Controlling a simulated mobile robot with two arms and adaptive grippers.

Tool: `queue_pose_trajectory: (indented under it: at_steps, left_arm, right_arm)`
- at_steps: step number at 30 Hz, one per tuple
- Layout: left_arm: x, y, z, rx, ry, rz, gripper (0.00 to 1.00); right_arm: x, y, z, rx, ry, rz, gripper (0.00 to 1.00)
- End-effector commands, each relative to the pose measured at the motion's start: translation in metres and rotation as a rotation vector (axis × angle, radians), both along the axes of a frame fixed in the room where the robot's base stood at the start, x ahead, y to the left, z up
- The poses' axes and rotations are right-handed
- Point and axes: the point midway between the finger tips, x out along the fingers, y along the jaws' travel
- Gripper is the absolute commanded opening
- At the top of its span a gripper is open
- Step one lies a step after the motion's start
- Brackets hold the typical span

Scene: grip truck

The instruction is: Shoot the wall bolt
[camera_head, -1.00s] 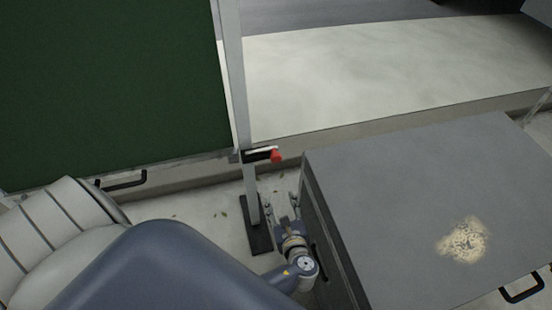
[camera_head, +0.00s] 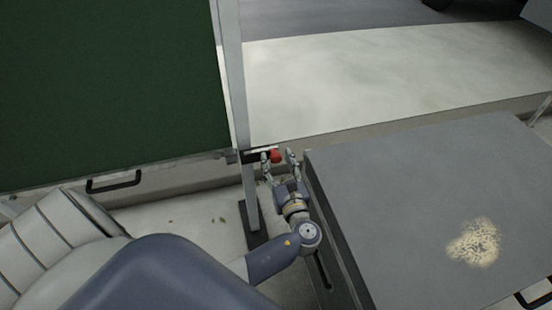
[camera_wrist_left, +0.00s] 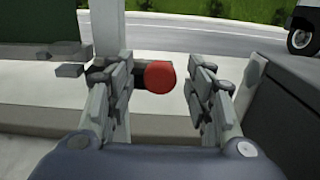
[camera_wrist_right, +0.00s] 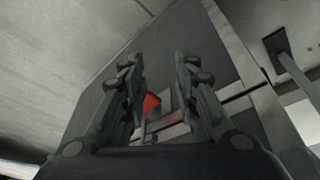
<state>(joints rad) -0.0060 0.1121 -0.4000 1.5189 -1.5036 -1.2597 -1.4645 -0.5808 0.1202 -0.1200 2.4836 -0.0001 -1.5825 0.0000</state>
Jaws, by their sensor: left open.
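The wall bolt (camera_head: 258,156) is a dark and light bar with a red knob (camera_head: 275,156) at its right end, beside a grey upright post (camera_head: 236,90). My left gripper (camera_head: 278,158) is open, with its fingers on either side of the knob. In the left wrist view the red knob (camera_wrist_left: 159,75) shows between the spread fingers, with a gap on its right; contact on its left is unclear. My right gripper (camera_wrist_right: 158,72) has its fingers apart in its wrist view. A red piece (camera_wrist_right: 151,104) shows between them; I cannot tell if it belongs to the bolt.
A grey box-like cabinet (camera_head: 400,190) with a worn patch and black handle stands close to the right of my left gripper. A dark green panel (camera_head: 110,80) with a black handle (camera_head: 114,183) is left of the post. Pale pavement (camera_head: 400,75) lies beyond.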

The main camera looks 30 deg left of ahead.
Motion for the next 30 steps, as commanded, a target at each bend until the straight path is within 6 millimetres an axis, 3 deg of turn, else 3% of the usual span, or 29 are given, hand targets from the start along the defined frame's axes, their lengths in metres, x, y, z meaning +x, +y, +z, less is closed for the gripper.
queue_pose_trajectory:
  at_steps: [6,15,21,30]
  left_arm:
    - [0.013,0.015,0.0,0.0,0.0,-0.001,0.48]
    - [0.014,0.016,0.0,-0.001,0.001,-0.001,0.48]
    - [0.014,0.016,0.0,-0.001,0.001,-0.001,0.03]
    - [0.009,0.019,0.001,0.0,0.003,0.0,0.0]
  right_arm:
    - [0.0,0.0,-0.004,0.0,0.001,0.0,0.28]
    - [0.0,0.0,-0.004,0.0,0.002,0.0,0.28]
    - [0.0,0.0,-0.004,0.0,0.002,0.0,0.28]
    - [0.004,0.0,-0.008,0.0,0.0,0.0,0.28]
